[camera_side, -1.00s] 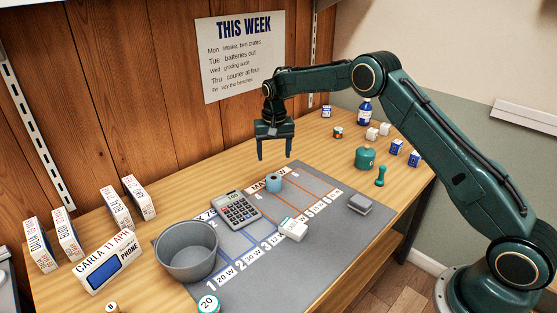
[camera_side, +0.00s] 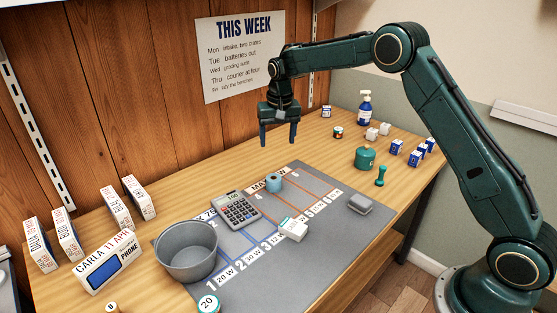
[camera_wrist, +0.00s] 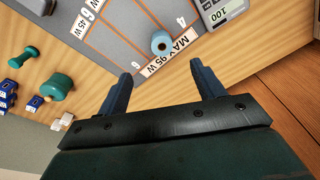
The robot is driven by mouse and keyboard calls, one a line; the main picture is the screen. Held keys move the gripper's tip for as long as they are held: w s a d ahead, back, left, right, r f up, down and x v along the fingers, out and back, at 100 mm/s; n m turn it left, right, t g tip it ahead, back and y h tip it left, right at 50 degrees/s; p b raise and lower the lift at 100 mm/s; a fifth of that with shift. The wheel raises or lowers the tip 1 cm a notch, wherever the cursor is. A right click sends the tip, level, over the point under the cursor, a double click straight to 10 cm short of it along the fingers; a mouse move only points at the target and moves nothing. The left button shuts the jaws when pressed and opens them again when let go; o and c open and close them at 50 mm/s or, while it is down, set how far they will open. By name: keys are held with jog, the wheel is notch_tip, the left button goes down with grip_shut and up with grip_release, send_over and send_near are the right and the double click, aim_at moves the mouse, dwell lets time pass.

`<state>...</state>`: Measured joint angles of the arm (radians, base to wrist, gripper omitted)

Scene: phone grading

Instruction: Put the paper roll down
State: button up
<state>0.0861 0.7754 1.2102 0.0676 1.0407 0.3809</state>
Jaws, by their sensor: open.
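The paper roll (camera_side: 274,182) is a small light-blue roll with a hole in its top. It stands upright on the grey mat (camera_side: 330,232), by the "MAX" label at the mat's far edge. In the wrist view the roll (camera_wrist: 161,42) stands beyond my fingertips, by the "MAX 95 W" label. My gripper (camera_side: 278,141) is open and empty, raised above the back of the table, apart from the roll. Both fingers of my gripper (camera_wrist: 162,78) show in the wrist view with nothing between them.
A calculator (camera_side: 236,209) lies left of the roll, with a grey bowl (camera_side: 187,252) further left. A white box (camera_side: 293,229) and a grey block (camera_side: 360,204) rest on the mat. A green canister (camera_side: 365,158) and a blue bottle (camera_side: 365,110) stand to the right.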

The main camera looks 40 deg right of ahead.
jog(key=s+a+r+n+t, duration=0.2)
jog(key=s+a+r+n, duration=0.15)
jog(key=s+r, duration=1.5)
jog(key=s+a+f+n+t, duration=0.1)
jog(key=s+f, duration=0.1)
jog(key=s, duration=0.9)
jog(key=s+a+f+n+t, duration=0.1)
jog(key=s+f, duration=0.1)
jog(key=s, duration=1)
jog(key=shift+a+f+y, duration=0.2)
jog(key=shift+a+y, duration=0.1)
jog(key=shift+a, duration=0.05)
